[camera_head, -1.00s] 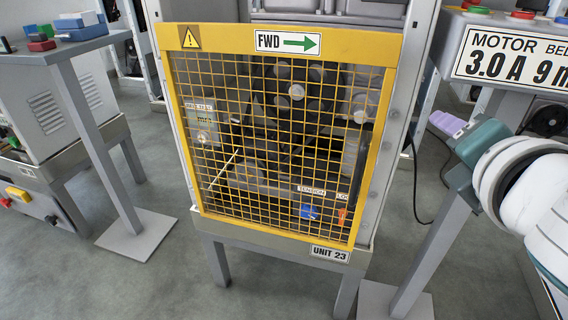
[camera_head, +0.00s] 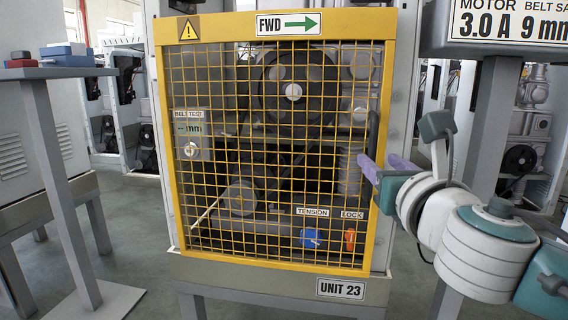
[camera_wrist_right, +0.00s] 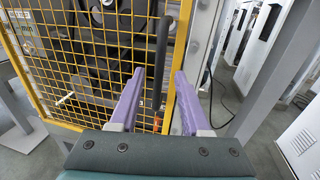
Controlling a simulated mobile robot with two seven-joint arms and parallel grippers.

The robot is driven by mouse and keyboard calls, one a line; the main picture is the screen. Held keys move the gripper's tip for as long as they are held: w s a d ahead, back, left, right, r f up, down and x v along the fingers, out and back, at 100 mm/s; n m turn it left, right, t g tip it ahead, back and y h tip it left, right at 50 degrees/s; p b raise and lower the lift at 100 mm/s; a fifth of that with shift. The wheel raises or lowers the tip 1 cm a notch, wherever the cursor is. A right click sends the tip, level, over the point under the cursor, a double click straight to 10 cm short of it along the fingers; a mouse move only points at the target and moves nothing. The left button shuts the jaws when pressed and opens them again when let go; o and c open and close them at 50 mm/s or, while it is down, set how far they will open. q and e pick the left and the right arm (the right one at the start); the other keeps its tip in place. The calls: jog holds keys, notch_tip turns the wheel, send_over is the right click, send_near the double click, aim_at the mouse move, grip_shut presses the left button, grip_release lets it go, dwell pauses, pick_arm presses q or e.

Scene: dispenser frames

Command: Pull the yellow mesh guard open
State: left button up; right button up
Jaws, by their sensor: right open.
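The yellow mesh guard (camera_head: 225,27) stands flush across the front of the machine in the head view. Its frame also shows in the right wrist view (camera_wrist_right: 181,42). A black upright handle (camera_head: 373,135) runs along the guard's right side; it also shows in the right wrist view (camera_wrist_right: 162,50). My right gripper (camera_head: 380,164) is at the guard's right edge, by the handle's lower part. In the right wrist view its purple fingers (camera_wrist_right: 159,76) are apart, with the handle appearing between them. Whether they touch it, I cannot tell. My left gripper is not in view.
Behind the mesh are a blue TENSION knob (camera_head: 310,238) and an orange LOCK part (camera_head: 350,240). A MOTOR sign (camera_head: 497,22) on a grey post stands at right. A grey stand (camera_head: 60,190) is at left. Floor between is clear.

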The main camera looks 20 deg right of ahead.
aim_at(373, 157)
jog(key=shift+b+x, duration=0.7)
jog(key=shift+x, duration=1.65)
grip_shut()
jog(key=shift+f, duration=0.1)
